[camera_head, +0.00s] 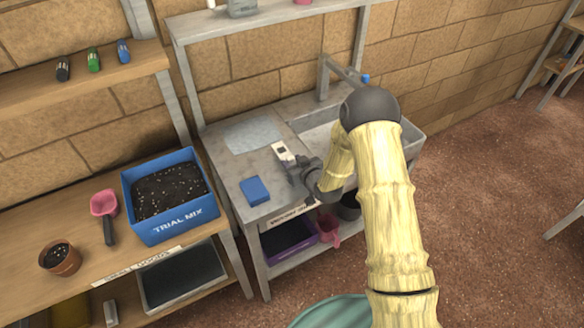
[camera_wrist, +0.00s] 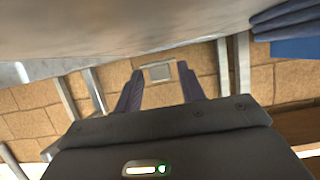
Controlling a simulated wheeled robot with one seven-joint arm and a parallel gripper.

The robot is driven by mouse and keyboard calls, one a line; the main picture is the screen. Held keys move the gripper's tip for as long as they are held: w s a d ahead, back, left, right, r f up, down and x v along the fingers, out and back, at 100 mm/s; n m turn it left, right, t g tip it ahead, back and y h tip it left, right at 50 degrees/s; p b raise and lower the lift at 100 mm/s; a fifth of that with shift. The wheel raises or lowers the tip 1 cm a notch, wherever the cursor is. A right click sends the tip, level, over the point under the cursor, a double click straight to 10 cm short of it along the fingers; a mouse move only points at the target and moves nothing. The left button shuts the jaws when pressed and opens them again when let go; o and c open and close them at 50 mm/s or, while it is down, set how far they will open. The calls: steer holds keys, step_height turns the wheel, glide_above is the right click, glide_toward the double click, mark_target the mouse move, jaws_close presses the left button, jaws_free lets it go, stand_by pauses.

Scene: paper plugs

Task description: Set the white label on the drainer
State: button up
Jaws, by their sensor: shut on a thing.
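The white label (camera_head: 281,151) is a small pale piece with a dark mark, at the tip of my gripper (camera_head: 289,163) above the sink bench. My gripper is shut on it. In the wrist view a pale grey square, apparently the label (camera_wrist: 160,72), sits between the two dark fingers of my gripper (camera_wrist: 160,80). A flat pale blue-grey panel, which seems to be the drainer (camera_head: 252,134), lies on the bench just behind and left of the label. The gap between label and bench is hard to judge.
A blue block (camera_head: 254,190) lies on the bench's front left. The sink basin (camera_head: 322,136) and its tap (camera_head: 343,72) are to the right, partly behind my arm. A blue soil box (camera_head: 175,224) stands on the left table. The panel is clear.

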steer(key=shift+s+a+f, duration=0.1)
steer(key=shift+a+f, duration=0.05)
steer(key=shift+f, duration=1.15)
steer(key=shift+f, duration=0.2)
steer(key=o, duration=0.9)
steer(key=shift+r, duration=0.1)
steer(key=shift+r, duration=0.1)
steer(key=b+v, duration=0.2)
steer(key=v, duration=1)
